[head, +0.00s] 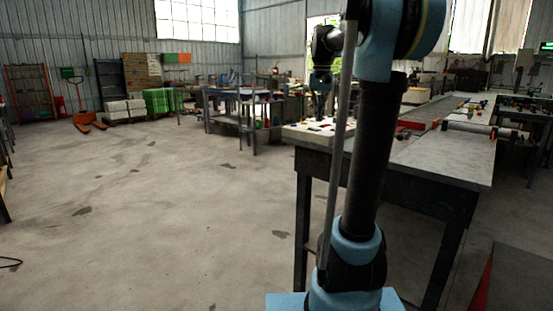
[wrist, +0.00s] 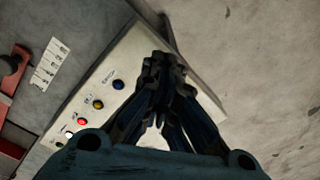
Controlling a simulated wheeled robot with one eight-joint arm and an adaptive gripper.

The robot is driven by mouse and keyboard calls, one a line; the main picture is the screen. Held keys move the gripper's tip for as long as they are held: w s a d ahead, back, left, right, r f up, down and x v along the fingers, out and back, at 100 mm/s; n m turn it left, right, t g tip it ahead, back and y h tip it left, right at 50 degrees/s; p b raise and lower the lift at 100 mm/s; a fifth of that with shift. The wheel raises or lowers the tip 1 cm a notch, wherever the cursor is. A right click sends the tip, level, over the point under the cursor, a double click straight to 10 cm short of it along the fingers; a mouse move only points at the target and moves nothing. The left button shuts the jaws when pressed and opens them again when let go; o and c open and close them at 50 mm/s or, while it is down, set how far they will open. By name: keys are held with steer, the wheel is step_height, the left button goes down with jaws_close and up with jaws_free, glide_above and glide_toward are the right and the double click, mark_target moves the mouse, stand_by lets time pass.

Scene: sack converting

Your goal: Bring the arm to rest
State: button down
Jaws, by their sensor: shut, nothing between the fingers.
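My gripper (wrist: 163,68) is shut and empty in the wrist view, its dark fingertips together. It points down over the edge of a pale control panel (wrist: 133,62) with a row of coloured buttons. In the head view my gripper (head: 319,112) hangs above the same panel (head: 294,131), at the near left corner of the long workbench (head: 455,160). My arm rises in front of the bench and bends over at the top. I cannot tell how far the fingertips are above the panel.
A red part (wrist: 13,68) lies beside the panel on the bench. A roller (head: 470,128) lies farther along the bench. An orange pallet jack (head: 86,118) and green stacked sacks (head: 160,100) stand at the back left. The concrete floor (head: 150,210) on the left is open.

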steer(key=s+f+n+t, duration=0.1)
steer(key=s+f+n, duration=0.1)
steer(key=s+f, duration=2.8)
steer(key=shift+s+a+f+n+t, duration=0.35)
steer(key=shift+a+f+n+t, duration=0.1)
steer(key=shift+f, duration=0.15)
steer(key=shift+w+f, duration=0.2)
steer(key=shift+w, duration=0.25)
